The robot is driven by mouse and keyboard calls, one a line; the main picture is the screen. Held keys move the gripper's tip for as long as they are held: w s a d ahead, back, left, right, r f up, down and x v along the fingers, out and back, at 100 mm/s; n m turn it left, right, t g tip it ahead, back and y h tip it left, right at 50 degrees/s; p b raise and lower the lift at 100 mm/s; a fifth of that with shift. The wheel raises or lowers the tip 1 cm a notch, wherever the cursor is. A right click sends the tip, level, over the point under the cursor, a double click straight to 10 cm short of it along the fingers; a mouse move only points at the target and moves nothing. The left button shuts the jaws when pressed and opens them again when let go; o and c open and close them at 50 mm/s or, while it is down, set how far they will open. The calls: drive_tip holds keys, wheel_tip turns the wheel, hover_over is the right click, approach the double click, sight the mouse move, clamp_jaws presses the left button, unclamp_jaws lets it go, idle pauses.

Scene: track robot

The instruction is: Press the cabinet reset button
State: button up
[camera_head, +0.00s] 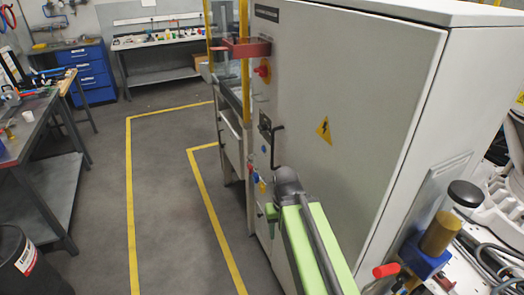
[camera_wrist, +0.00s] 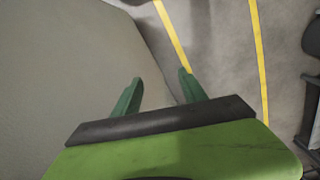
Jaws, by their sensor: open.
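The light grey cabinet (camera_head: 355,110) fills the middle and right of the head view. Its narrow left face carries a red round knob (camera_head: 262,71), a dark handle (camera_head: 276,145) and a small blue round button (camera_head: 263,149). Labels are too small to read, so I cannot tell for sure which control is the reset button. My gripper (camera_head: 271,212) is low beside the cabinet, below these controls and apart from them. In the wrist view its two green fingers (camera_wrist: 160,90) are spread and empty, with the floor beyond. No button shows in the wrist view.
A workbench (camera_head: 40,125) stands at the left and a blue drawer unit (camera_head: 88,75) at the back. Yellow lines (camera_head: 128,190) mark the clear floor left of the cabinet. A dark bin (camera_head: 25,265) stands at lower left. A yellow warning triangle (camera_head: 324,130) is on the cabinet.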

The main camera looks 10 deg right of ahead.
clamp_jaws()
drive_tip(key=shift+d, duration=0.1)
idle(1.5)
